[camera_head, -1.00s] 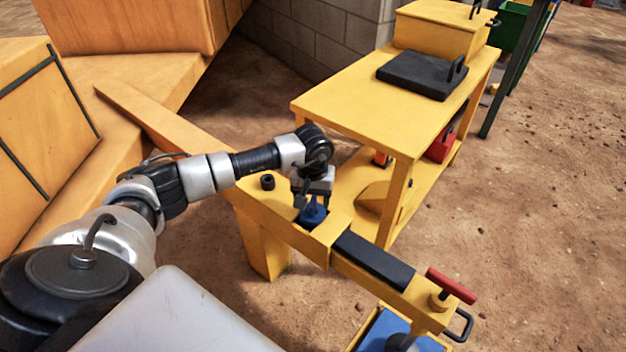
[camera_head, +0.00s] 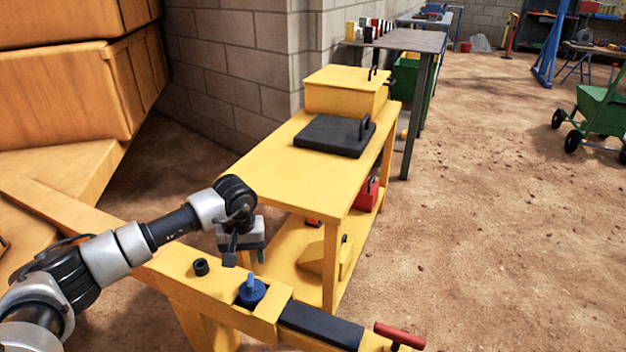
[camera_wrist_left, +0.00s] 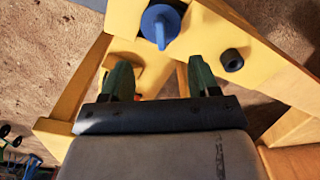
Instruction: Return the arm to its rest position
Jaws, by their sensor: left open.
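My left gripper (camera_head: 243,258) is above the yellow beam of the machine, a little behind and to the left of a blue knob (camera_head: 251,291). It is open and empty, and apart from the knob. In the left wrist view the two green fingertips (camera_wrist_left: 160,75) stand wide apart, with the blue knob (camera_wrist_left: 161,24) beyond them. My left arm (camera_head: 130,245) reaches in from the lower left, stretched over the beam. My right gripper is not in view.
A yellow workbench (camera_head: 262,148) with a black plate (camera_head: 335,135) and a yellow box (camera_head: 345,92) stands just behind the gripper. A black knob (camera_head: 200,267) and a red handle (camera_head: 399,337) are on the beam (camera_head: 190,285). Dirt floor at right is open.

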